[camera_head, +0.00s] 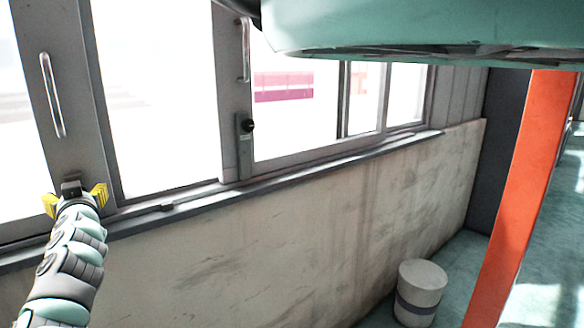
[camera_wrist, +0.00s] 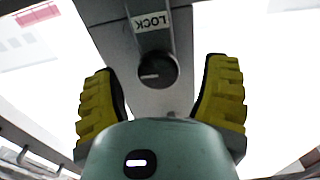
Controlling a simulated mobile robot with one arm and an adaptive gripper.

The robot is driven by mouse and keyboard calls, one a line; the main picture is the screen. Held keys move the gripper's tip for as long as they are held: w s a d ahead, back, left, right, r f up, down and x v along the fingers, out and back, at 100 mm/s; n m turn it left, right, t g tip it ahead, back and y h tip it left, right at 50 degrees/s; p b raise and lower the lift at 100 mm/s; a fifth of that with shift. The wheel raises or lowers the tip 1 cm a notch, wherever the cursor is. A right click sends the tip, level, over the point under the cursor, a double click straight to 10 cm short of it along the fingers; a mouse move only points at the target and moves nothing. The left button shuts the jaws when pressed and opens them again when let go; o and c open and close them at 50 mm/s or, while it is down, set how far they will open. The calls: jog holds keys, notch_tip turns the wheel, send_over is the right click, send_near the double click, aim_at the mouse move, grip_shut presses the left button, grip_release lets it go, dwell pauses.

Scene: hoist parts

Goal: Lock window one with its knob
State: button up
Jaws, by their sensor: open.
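A round black knob (camera_wrist: 152,70) sits on a grey window frame post in the wrist view. Its white mark lies roughly level, on the knob's left half. A white LOCK label (camera_wrist: 151,22), upside down in the picture, is above the knob. My gripper (camera_wrist: 163,68) is open, with a yellow finger on each side of the knob and gaps between; I cannot tell the depth left. In the head view my gripper (camera_head: 76,194) is at the foot of the left window post (camera_head: 65,110), hiding the knob there. That post has a silver handle (camera_head: 52,95).
Another black knob (camera_head: 248,126) is on the middle window post, below a handle (camera_head: 244,50). A sill ledge (camera_head: 290,177) runs under the windows. A white bin (camera_head: 420,290) and an orange pillar (camera_head: 525,170) stand at right.

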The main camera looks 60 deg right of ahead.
jog(key=shift+d+x, duration=0.2)
jog(key=shift+x, duration=0.7)
jog(key=shift+c, duration=0.2)
jog(key=shift+a, duration=0.1)
jog(key=c, duration=1.2)
